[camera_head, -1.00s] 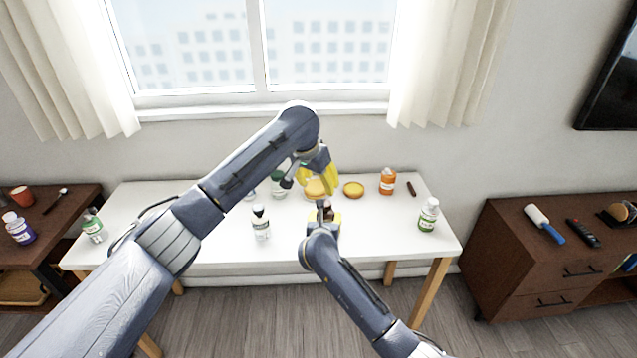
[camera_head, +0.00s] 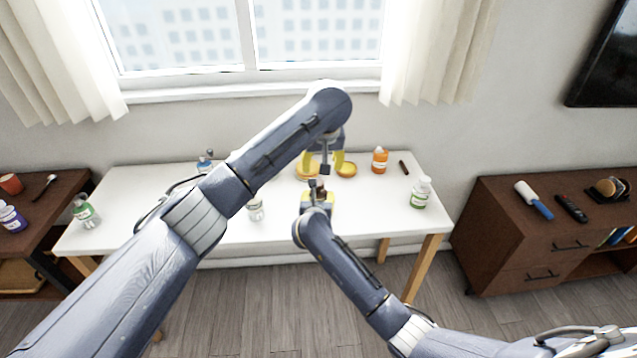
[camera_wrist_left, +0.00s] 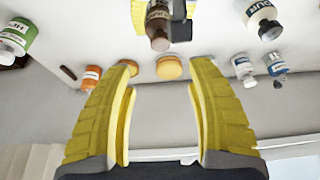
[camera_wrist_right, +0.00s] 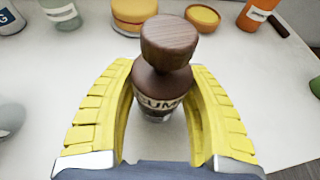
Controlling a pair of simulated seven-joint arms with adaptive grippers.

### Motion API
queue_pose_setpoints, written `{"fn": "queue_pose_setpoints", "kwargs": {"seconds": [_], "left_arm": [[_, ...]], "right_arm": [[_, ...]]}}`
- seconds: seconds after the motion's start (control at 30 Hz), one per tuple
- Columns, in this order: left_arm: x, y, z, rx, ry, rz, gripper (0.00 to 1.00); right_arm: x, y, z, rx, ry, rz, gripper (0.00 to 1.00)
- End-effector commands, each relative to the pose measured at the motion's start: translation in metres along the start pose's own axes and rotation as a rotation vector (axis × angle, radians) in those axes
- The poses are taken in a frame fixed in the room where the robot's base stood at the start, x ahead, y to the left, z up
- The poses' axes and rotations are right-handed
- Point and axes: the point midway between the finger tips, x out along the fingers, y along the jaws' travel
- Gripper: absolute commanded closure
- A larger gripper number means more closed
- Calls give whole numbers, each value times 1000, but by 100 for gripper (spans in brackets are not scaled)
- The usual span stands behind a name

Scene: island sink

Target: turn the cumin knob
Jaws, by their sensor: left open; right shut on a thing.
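The cumin bottle (camera_wrist_right: 160,95) is brown with a round wooden knob (camera_wrist_right: 168,42) on top, and part of its label shows. My right gripper (camera_wrist_right: 165,85) is shut on the bottle's body below the knob. In the head view the right gripper (camera_head: 317,198) holds it over the white table, partly hidden. My left gripper (camera_head: 322,162) is open and empty, just beyond the bottle in the head view. In the left wrist view the bottle (camera_wrist_left: 158,28) is at the top, outside the open left fingers (camera_wrist_left: 163,68).
On the white table (camera_head: 365,215), two yellow round items (camera_head: 307,172) (camera_head: 346,169), an orange bottle (camera_head: 380,160) and a green-labelled bottle (camera_head: 420,192) stand nearby. The front right of the table is clear.

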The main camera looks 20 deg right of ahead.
Motion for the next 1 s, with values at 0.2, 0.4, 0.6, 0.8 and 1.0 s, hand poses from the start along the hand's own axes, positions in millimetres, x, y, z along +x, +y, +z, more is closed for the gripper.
{"fn": "queue_pose_setpoints", "kwargs": {"seconds": [0.2, 0.4, 0.6, 0.8, 1.0], "left_arm": [[15, -1, 1, -29, -3, -4, 44], [48, -2, 1, -30, -3, -5, 44], [81, 0, 1, -27, -3, -4, 44], [103, -1, 0, -27, -2, -3, 44], [115, 0, 0, -26, -1, -2, 44]], "right_arm": [[0, 0, 0, 0, 0, 0, 84], [0, 0, 0, 0, 0, 0, 84], [0, 0, 0, 0, 0, 0, 84], [0, 0, 0, 0, 0, 0, 84], [0, 0, 0, 0, 0, 0, 84]]}}
